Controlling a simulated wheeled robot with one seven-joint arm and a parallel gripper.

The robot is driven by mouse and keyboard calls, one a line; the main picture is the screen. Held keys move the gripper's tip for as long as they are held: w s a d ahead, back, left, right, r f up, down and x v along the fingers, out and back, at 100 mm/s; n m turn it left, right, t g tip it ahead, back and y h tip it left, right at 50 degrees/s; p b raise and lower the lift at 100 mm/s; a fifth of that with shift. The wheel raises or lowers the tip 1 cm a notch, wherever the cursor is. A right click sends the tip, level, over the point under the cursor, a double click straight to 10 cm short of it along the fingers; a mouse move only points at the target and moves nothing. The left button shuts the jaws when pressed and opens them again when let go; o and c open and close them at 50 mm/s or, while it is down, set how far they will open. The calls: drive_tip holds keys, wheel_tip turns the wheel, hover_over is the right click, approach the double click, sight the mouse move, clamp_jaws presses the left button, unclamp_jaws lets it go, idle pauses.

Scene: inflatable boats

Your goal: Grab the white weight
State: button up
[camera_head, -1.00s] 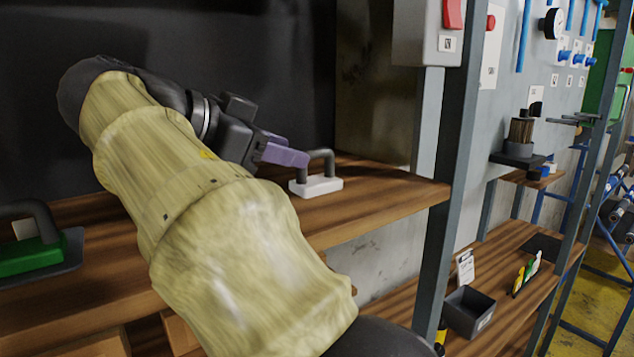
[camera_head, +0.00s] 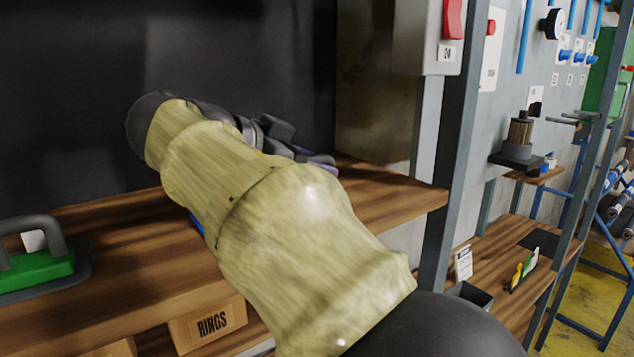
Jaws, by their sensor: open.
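The white weight does not show now; my arm covers the part of the wooden shelf (camera_head: 385,205) where it stood in the earlier frame, so I cannot tell how it sits relative to the jaws. My gripper (camera_head: 322,160) is low over the right part of that shelf, mostly behind my sleeved arm. Only its dark body and purple finger parts show. Its jaws are open.
A box marked RINGS (camera_head: 208,323) is below. A grey upright post (camera_head: 455,150) stands right of the shelf, with a switch box (camera_head: 425,45) above.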

idle(0.5)
clamp_jaws()
drive_tip(key=shift+r, duration=5)
